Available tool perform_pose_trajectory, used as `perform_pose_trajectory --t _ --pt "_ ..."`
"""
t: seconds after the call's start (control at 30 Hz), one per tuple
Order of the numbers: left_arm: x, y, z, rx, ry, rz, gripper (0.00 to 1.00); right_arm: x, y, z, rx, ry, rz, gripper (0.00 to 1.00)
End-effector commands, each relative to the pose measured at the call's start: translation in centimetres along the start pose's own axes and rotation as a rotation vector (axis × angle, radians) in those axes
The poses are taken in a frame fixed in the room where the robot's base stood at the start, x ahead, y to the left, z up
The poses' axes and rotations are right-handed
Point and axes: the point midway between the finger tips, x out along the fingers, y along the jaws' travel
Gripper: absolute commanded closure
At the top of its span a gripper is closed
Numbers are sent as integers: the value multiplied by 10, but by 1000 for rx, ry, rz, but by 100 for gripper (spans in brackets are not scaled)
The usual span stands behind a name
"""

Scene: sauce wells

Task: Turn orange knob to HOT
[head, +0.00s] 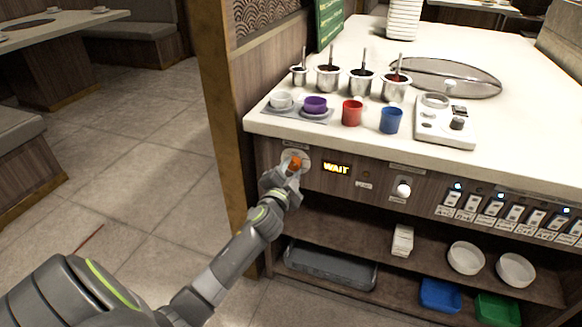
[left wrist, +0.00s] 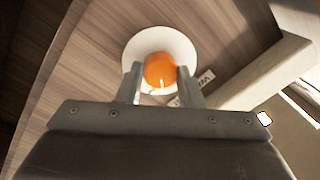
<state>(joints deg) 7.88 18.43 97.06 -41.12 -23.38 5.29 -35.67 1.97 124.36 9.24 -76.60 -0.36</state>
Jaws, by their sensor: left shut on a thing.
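The orange knob (head: 295,163) sits on a round pale plate (head: 304,157) at the left end of the counter's front panel. My left gripper (head: 291,167) is at the knob, with its fingers shut on the knob's two sides. In the left wrist view the orange knob (left wrist: 160,71) shows between the two fingertips, with a small white mark on it. The lit display (head: 336,168) to the right of the knob reads WAIT. The small lettering around the knob is too small to read. My right gripper is not in view.
A white knob (head: 403,190) and a row of switches (head: 508,211) lie further right on the panel. Cups and metal sauce pots (head: 327,78) stand on the counter above. The shelf below holds a dark tray (head: 330,266) and bowls (head: 466,257).

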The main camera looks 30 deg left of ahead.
Motion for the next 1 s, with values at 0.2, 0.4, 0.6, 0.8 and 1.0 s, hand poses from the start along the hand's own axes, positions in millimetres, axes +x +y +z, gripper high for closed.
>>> perform_pose_trajectory --t 0.2,0.4,0.6,0.8,1.0 --pt "0 0 0 207 8 0 90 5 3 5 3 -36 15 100" --pt "0 0 1 396 18 -1 90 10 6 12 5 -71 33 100" --pt "-1 0 1 586 29 -3 90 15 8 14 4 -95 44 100" --pt "-1 0 1 776 40 -5 90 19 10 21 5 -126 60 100" --pt "-1 0 2 964 50 -6 90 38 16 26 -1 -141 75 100"
